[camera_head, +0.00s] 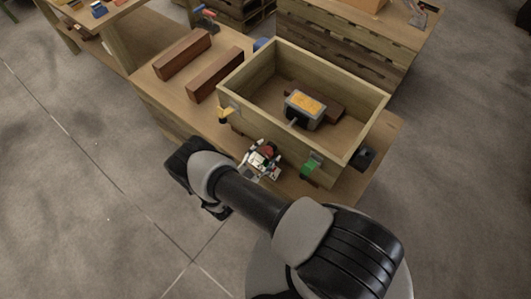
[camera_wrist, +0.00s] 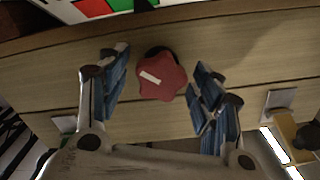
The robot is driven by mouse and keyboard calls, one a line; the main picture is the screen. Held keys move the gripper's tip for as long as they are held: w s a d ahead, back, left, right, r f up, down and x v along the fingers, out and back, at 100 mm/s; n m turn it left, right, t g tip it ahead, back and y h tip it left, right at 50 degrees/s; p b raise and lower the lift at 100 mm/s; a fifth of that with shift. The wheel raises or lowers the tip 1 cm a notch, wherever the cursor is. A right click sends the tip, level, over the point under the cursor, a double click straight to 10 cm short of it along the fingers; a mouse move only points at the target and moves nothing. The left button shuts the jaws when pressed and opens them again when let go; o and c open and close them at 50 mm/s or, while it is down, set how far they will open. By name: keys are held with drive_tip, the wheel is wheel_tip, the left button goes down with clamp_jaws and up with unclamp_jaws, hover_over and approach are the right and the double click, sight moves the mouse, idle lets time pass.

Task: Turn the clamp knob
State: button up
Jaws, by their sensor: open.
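The clamp knob (camera_wrist: 162,78) is red and lobed with a pale bar mark. It sits on the wooden front wall of the box, in the middle of the wrist view. My gripper (camera_wrist: 160,72) is open, with one blue-padded finger on each side of the knob. Gaps show between both fingers and the knob. In the head view my gripper (camera_head: 262,160) is at the box's front wall, where it largely hides the knob.
The open wooden box (camera_head: 247,112) stands on a wooden table and holds a grey device with an orange top (camera_head: 305,104). A green part (camera_head: 310,167), a yellow part (camera_head: 225,115) and a black part (camera_head: 363,158) flank the front. Two brown blocks (camera_head: 183,54) lie at left.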

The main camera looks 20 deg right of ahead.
drive_tip(key=v, duration=1.2)
idle(0.9)
